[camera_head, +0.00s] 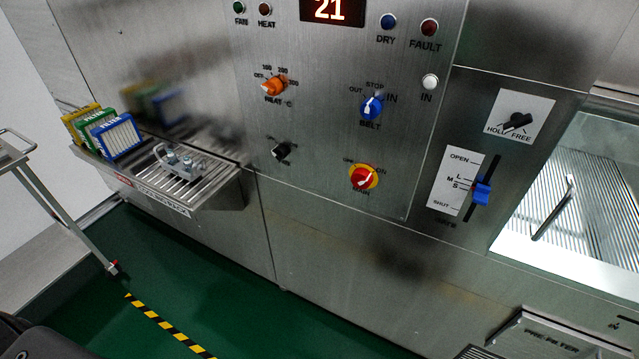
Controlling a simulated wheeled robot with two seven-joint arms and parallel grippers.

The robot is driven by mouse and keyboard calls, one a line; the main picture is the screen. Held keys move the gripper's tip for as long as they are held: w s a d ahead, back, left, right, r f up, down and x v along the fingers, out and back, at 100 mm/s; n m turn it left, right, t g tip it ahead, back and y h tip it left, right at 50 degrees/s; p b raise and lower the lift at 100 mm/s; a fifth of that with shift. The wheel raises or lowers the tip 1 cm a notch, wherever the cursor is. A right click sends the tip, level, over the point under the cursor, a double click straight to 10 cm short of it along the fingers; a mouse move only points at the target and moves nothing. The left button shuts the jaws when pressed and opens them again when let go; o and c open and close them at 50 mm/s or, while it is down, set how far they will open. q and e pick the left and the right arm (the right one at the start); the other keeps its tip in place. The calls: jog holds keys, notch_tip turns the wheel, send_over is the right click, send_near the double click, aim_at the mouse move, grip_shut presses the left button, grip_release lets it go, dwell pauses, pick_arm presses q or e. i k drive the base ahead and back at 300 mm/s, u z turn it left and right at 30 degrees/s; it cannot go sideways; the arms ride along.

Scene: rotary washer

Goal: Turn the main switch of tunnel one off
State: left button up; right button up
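The main switch (363,177) is a red rotary knob on a round yellow plate, low on the steel control panel (325,130). The label below it reads MAIN, with ON at its upper right and a smaller, blurred label at its upper left. Its pale pointer mark seems to lean toward the upper right, on the ON side. The display (332,10) above shows a red 21. No tunnel number is readable on the panel. Neither gripper is in view, and nothing touches the switch.
Nearby are a blue belt knob (371,107), an orange heat knob (274,86), a black knob (281,151) and a blue slider (482,191). A steel shelf (215,190) juts out at left. A trolley (60,210) stands far left. Green floor (245,290) before the panel is clear.

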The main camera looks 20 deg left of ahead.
aim_at(361, 178)
jog(key=u, duration=0.25)
jog(key=k, duration=0.75)
jog(key=z, duration=1.25)
